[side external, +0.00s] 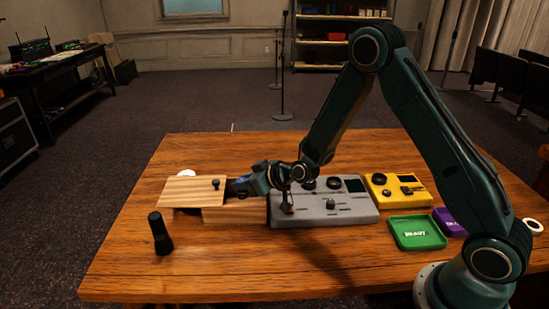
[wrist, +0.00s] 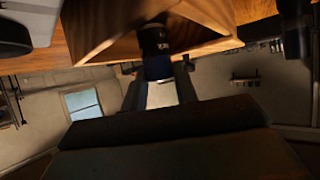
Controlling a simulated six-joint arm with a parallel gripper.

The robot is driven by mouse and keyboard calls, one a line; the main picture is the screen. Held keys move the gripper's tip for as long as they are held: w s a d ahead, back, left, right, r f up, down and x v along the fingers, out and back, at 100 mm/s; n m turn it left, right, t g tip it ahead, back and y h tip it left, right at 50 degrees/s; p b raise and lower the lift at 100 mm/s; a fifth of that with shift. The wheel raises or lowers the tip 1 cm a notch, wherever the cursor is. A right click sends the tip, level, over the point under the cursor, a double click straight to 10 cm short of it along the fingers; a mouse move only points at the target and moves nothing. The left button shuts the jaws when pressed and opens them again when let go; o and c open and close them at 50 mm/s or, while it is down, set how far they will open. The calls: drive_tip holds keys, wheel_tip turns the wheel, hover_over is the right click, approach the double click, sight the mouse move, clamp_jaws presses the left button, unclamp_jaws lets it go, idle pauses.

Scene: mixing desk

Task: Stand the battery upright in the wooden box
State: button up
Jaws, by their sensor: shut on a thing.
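The wooden box (side external: 236,214) stands left of centre on the table. Its lid (side external: 188,191), a pale board with a dark knob, lies over its left part and sticks out to the left. My gripper (side external: 243,186) reaches in level from the right at the box's uncovered right part. In the wrist view my gripper (wrist: 158,82) is shut on the battery (wrist: 155,41), a dark cylinder with a blue part near the fingers. The battery points at the wooden box (wrist: 105,25), its far end against dark shadow. I cannot tell whether it touches the box floor.
A grey mixer panel (side external: 345,208) stands close right of the box, under my wrist. A black upright object (side external: 160,234) stands at the front left. A yellow device (side external: 398,188), a green tray (side external: 417,232) and a purple tray (side external: 449,222) are on the right. The front table is clear.

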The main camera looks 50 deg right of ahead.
sight(246, 192)
drive_tip(key=shift+f, duration=1.9)
drive_tip(key=shift+f, duration=0.1)
drive_tip(key=o, duration=1.1)
drive_tip(key=shift+s+d+r, duration=0.1)
drive_tip(key=shift+s+r, duration=0.2)
drive_tip(key=shift+s, duration=0.05)
drive_tip(key=v, duration=1.1)
drive_tip(key=shift+s, duration=0.1)
